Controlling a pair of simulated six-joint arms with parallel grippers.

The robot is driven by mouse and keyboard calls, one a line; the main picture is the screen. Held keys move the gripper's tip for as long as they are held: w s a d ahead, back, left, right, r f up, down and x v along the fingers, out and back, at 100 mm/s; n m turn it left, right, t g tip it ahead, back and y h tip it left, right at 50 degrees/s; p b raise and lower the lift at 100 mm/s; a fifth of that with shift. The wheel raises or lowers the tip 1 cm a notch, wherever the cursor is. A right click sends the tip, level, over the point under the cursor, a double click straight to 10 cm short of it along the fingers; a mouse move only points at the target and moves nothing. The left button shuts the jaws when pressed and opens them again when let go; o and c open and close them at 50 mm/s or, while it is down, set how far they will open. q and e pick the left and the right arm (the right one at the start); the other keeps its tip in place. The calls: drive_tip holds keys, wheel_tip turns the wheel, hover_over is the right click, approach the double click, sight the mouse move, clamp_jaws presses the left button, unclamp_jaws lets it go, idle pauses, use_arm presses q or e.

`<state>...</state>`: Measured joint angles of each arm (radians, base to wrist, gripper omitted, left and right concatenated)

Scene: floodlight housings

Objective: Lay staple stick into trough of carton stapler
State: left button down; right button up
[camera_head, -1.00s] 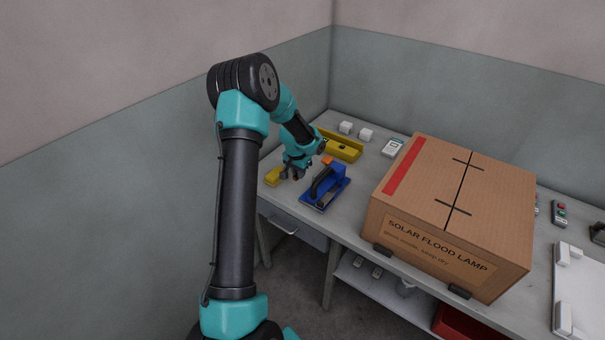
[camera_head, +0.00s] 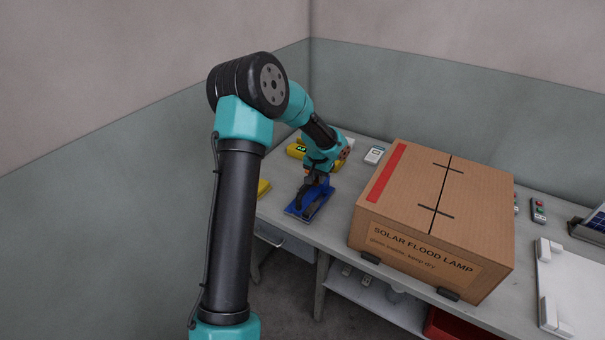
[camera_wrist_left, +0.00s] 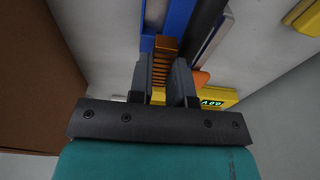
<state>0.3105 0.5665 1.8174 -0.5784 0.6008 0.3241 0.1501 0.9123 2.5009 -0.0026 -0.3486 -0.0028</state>
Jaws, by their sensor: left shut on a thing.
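My left gripper (camera_head: 316,178) is over the blue carton stapler (camera_head: 322,205) on the bench. In the left wrist view its two fingers (camera_wrist_left: 167,88) are shut on the copper-coloured staple stick (camera_wrist_left: 166,46), which shows ridges along its side. The stick points toward the blue stapler body (camera_wrist_left: 180,16), beside its black handle (camera_wrist_left: 207,14). I cannot tell whether the stick touches the trough; the gripper hides much of the stapler in the head view. My right gripper is not in view.
A large carton (camera_head: 432,210) stands close to the right of the stapler. A yellow device with a green display (camera_head: 299,149) is behind the gripper, and a yellow block (camera_head: 263,187) lies to the left. An orange piece (camera_wrist_left: 201,79) shows beside the fingers. The wall is on the left.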

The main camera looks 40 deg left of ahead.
use_arm(q)
drive_tip(key=shift+d+f, duration=0.3)
drive_tip(key=shift+d, duration=0.15)
drive_tip(key=shift+f, duration=0.2)
hover_over(320, 202)
drive_tip(key=shift+s+f, duration=0.15)
drive_tip(key=shift+f, duration=2.95)
